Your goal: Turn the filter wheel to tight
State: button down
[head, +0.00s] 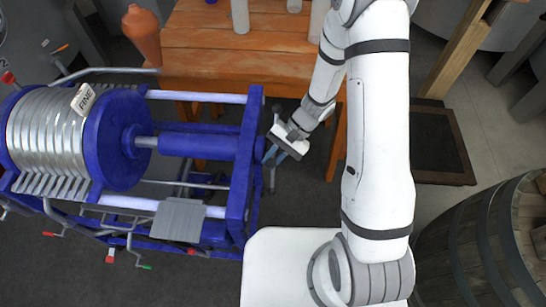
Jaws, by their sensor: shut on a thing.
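The blue filter press (205,145) lies across the left half of the head view, with a stack of pale round plates at its left end. The filter wheel (271,155) is at the right end of its blue frame, seen nearly edge-on, with thin grey bars showing. My gripper (280,147) is at the wheel, shut on part of it. The gripper body hides much of the wheel, and the finger contact is too small to make out. I cannot read any tight mark.
A wooden table (230,40) with pale bottles and a terracotta jug (142,35) stands behind the press. A wooden barrel (485,240) is at lower right. A dark framed mat (440,145) lies on the floor at right. Coloured-handled taps (110,255) stick out along the press's front.

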jog(key=shift+w, duration=0.1)
jog(key=c, duration=1.5)
grip_release()
jog(key=shift+f, duration=0.1)
jog(key=shift+c, duration=0.2)
jog(key=shift+o, duration=0.5)
jog(key=v, duration=0.7)
jog(key=shift+d+r, duration=0.2)
jog(key=shift+r, duration=0.15)
jog(key=shift+w, duration=0.1)
jog(key=shift+x, duration=3.9)
